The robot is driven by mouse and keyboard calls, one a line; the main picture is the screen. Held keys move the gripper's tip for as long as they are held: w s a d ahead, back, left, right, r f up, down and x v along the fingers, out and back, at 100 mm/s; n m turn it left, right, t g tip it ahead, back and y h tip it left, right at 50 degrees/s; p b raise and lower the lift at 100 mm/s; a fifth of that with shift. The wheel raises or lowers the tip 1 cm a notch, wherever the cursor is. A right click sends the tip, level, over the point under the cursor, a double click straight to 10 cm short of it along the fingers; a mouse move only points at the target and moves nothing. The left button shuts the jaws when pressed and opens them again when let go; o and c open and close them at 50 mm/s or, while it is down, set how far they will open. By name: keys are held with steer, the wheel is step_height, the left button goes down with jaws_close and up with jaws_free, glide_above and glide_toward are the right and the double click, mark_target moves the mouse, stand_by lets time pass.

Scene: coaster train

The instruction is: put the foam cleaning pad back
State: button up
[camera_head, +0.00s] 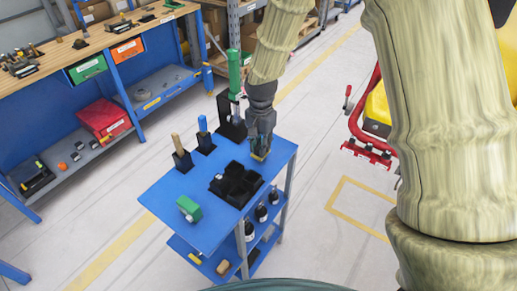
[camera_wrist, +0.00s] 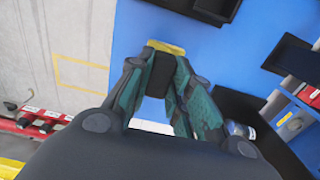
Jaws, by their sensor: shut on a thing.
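My gripper (camera_head: 261,140) is shut on the foam cleaning pad, a dark block with a yellow face (camera_head: 259,156). In the wrist view the pad (camera_wrist: 165,47) sits between the two fingertips (camera_wrist: 160,75), its yellow part facing away from the gripper. The gripper points down over the far right part of the blue cart top (camera_head: 190,232). I cannot tell whether the pad touches the cart. A black tray with compartments (camera_head: 236,186) stands on the cart, nearer the camera and left of the gripper. Its compartments are too dark to read fully.
On the cart are a green block (camera_head: 189,209), a wooden-handled tool (camera_head: 181,152) and a blue-handled tool (camera_head: 204,136) in black holders, and a tall green-handled tool (camera_head: 234,75) close behind the gripper.

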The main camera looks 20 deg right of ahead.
mark_target(259, 145)
steer(key=shift+w+a, duration=0.15)
steer(key=shift+a, duration=0.1)
steer(key=shift+f+p, duration=0.7)
steer(key=shift+f, duration=1.05)
steer(key=o, duration=0.9)
steer(key=shift+f, duration=0.1)
steer(key=shift+r, duration=0.2)
steer(key=shift+r+b, duration=1.45)
steer(key=shift+r, duration=4.45)
